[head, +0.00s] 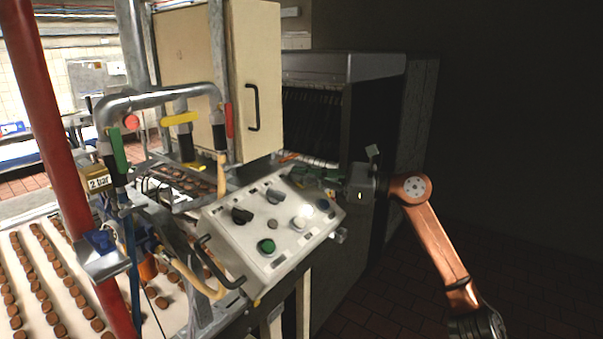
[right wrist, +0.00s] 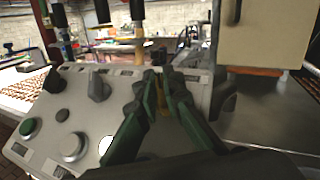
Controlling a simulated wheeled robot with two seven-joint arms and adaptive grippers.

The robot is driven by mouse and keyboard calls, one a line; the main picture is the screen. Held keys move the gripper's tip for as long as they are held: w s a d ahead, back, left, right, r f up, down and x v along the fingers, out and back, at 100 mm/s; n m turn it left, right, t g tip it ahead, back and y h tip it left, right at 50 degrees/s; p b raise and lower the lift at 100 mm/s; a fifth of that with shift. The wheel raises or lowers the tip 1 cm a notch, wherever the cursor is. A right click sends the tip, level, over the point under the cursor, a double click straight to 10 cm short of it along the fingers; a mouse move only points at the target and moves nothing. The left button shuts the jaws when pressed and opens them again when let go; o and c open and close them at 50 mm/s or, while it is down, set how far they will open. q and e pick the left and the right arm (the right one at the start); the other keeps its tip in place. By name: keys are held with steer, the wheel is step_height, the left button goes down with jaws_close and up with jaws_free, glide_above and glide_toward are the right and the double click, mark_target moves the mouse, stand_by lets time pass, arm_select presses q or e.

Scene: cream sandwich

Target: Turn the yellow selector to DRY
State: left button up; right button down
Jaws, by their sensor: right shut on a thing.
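The control panel (head: 235,235) is a sloped pale box with knobs and buttons; it also fills the middle of the right wrist view (right wrist: 85,75). My right gripper (head: 308,178) reaches over the panel's far right corner from the right. In the right wrist view its green fingers (right wrist: 164,82) are closed together at the panel's back right. A yellowish piece, seemingly the yellow selector (right wrist: 163,112), shows between them, mostly hidden by the fingers. Its pointing direction and the DRY label cannot be read. My left gripper is not in view.
The panel also carries a black knob (head: 242,215), a dark selector (head: 275,196), a green button (head: 266,246) and a white button (head: 300,222). A bent handle (head: 218,265) sticks out at its left. Pipes with a yellow-handled valve (head: 180,119) stand behind.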

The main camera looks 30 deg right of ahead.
steer(key=shift+a+f+n+g+y, duration=0.1)
steer(key=shift+n+g+y, duration=0.45)
steer(key=shift+n, duration=0.25)
steer(key=shift+f+g+p, duration=0.15)
steer(key=shift+g+p, duration=0.1)
steer(key=shift+p, duration=0.05)
steer(key=c, duration=2.1)
jaws_free()
steer(key=shift+a, duration=0.1)
steer(key=shift+s+d, duration=0.15)
steer(key=shift+d, duration=0.1)
steer(key=v, duration=1.1)
steer(key=shift+s+d, duration=0.2)
steer(key=shift+s, duration=0.05)
